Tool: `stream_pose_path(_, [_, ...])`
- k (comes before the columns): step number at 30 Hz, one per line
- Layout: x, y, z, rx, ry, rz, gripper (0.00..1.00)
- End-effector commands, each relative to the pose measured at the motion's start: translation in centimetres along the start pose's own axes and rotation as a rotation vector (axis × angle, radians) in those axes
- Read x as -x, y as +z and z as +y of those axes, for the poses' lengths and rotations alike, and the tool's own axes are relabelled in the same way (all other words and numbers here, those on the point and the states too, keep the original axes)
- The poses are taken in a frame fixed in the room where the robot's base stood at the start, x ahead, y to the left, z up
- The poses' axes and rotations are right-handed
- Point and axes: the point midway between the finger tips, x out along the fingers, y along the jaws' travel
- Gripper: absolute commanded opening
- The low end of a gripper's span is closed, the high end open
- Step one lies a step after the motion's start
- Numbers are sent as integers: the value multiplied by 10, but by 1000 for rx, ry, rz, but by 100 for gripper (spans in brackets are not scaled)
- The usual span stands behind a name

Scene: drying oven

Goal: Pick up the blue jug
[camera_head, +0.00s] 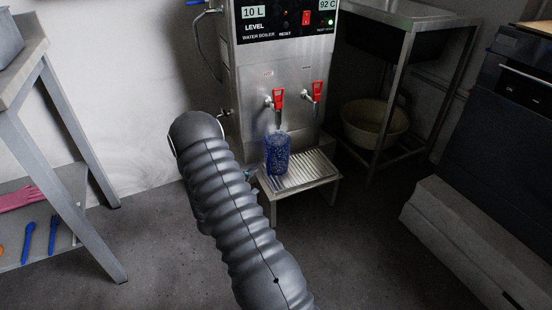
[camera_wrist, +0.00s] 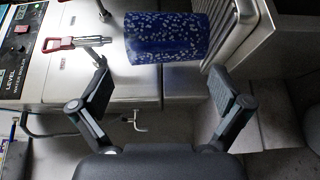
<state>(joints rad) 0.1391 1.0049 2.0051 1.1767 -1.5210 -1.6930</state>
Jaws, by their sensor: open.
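The blue jug (camera_head: 277,153) is dark blue with pale speckles. In the head view it stands upright on the slatted drip tray (camera_head: 300,172) of the water boiler, below the left red-handled tap (camera_head: 277,99).
The water boiler (camera_head: 262,75) stands behind the jug, with a second red tap (camera_head: 317,92) to the right. A steel table (camera_head: 395,15) with a beige basin (camera_head: 375,123) below stands right. A shelf table (camera_head: 45,110) is left. Floor in front is clear.

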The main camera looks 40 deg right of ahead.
Motion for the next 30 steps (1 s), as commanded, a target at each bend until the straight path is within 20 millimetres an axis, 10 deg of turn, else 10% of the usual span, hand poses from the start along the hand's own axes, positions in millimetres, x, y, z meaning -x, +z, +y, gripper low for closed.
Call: stream_pose_path(30, [-92,0,1,-1,-1,3,100])
